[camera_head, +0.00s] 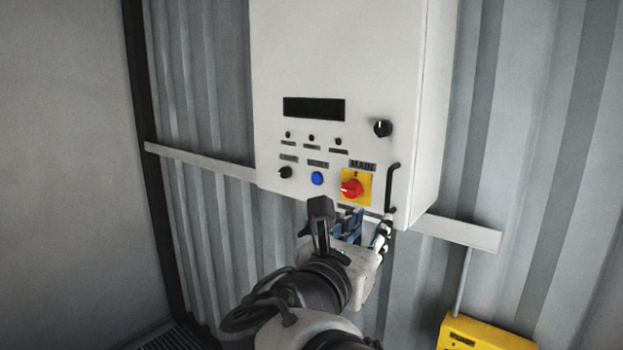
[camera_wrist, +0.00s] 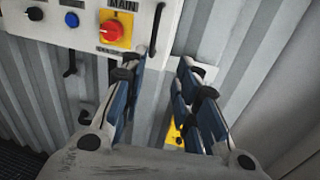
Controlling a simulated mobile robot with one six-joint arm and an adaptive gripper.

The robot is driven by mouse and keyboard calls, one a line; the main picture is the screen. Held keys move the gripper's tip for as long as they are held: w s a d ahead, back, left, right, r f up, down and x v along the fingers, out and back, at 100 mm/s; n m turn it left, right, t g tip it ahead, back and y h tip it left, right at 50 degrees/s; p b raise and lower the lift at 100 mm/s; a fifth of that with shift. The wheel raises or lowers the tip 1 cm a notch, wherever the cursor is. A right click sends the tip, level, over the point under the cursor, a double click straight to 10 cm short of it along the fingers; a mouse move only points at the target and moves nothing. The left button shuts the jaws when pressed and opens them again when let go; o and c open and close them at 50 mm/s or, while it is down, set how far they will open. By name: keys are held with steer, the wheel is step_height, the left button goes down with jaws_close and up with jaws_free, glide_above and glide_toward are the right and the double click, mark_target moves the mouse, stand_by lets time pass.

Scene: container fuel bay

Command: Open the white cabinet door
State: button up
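The white cabinet (camera_head: 340,60) hangs on the corrugated wall, its door shut. A black vertical handle (camera_head: 392,187) sits at the door's lower right edge; it also shows in the wrist view (camera_wrist: 156,28). My gripper (camera_head: 366,215) is just below the cabinet's lower right part, close beneath the handle. In the wrist view my gripper (camera_wrist: 155,75) has its blue-padded fingers spread apart, with only wall and rail between them.
On the door are a red rotary switch on a yellow plate (camera_head: 353,188), a blue button (camera_head: 317,178), and black knobs (camera_head: 383,128). A pale rail (camera_head: 462,232) runs along the wall behind. A yellow box (camera_head: 484,334) stands at the lower right. The space right of the cabinet is clear.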

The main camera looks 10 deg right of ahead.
mark_target(388, 192)
steer(key=shift+n+t, duration=0.3)
steer(key=x, duration=1.1)
steer(key=p+x, duration=0.1)
steer(key=x, duration=0.5)
steer(key=shift+w+a+r, duration=0.15)
steer(key=shift+w+r, duration=0.25)
steer(key=shift+w, duration=0.15)
steer(key=shift+c, duration=0.5)
jaws_close()
